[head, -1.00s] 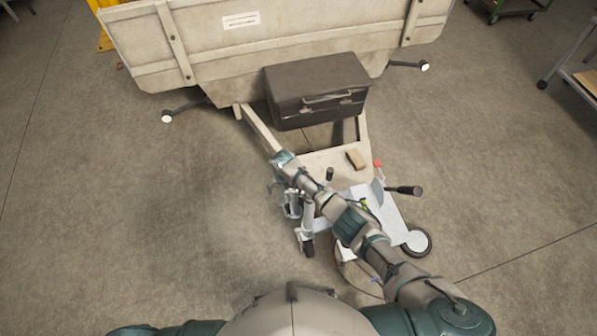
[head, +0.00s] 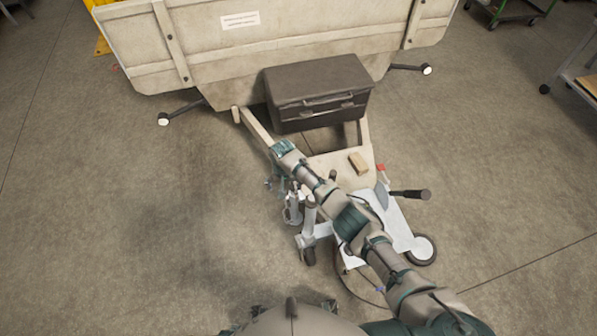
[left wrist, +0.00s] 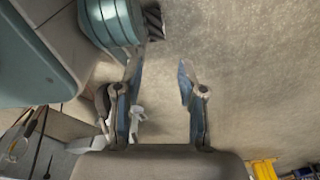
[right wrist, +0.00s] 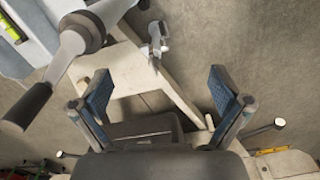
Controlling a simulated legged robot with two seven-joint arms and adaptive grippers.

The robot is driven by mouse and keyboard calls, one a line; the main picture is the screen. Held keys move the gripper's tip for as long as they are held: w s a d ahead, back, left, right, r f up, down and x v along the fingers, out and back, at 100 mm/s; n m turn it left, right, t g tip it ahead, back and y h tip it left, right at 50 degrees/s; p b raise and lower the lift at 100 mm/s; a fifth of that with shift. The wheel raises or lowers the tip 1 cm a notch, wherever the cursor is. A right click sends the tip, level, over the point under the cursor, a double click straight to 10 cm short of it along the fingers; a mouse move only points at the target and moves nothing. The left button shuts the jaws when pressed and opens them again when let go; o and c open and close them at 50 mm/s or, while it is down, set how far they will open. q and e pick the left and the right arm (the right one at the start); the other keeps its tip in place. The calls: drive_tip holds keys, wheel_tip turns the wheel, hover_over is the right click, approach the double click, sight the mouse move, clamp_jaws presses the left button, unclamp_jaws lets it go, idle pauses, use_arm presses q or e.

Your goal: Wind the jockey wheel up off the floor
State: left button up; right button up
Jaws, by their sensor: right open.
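My right arm crosses over and partly hides this area. My right gripper (head: 271,183) is left of the tube and holds nothing. In the right wrist view its fingers (right wrist: 160,95) are spread, with a grey crank and its black grip (right wrist: 27,106) to their left, outside the jaws. My left gripper (left wrist: 158,95) is open and empty over the floor.
The cream trailer (head: 290,40) with a dark toolbox (head: 318,92) stands behind. A white plate (head: 400,232) with a wheel lies right. The floor to the left is clear.

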sight(332, 172)
use_arm(q)
drive_tip(key=w+d+r+t+b, duration=0.1)
drive_tip(key=w+r+b, duration=0.35)
drive_tip(key=r, duration=0.65)
drive_tip(key=w+r+b, duration=0.4)
drive_tip(key=w+r, duration=0.1)
drive_tip(key=r, duration=0.5)
use_arm(e)
drive_tip(key=w+d+p, duration=0.1)
drive_tip(key=w+d, duration=0.2)
drive_tip(key=d, duration=0.4)
drive_tip(key=w+d+p, duration=0.1)
drive_tip(key=w+d, duration=0.1)
drive_tip(key=d, duration=0.6)
drive_tip(key=shift+w, duration=0.4)
drive_tip(key=s+d+p, duration=0.2)
drive_tip(key=p, duration=0.1)
drive_tip(key=shift+s+d+r, duration=0.1)
drive_tip(key=shift+s+d, duration=0.15)
drive_tip(key=shift+d, duration=0.1)
drive_tip(key=shift+c, duration=0.3)
clamp_jaws()
use_arm(q)
wheel_tip(332, 172, down, 13)
drive_tip(key=s, duration=0.2)
drive_tip(key=shift+d+f+g, duration=0.2)
drive_tip(key=shift+d+g, duration=0.05)
drive_tip(key=shift+g, duration=0.05)
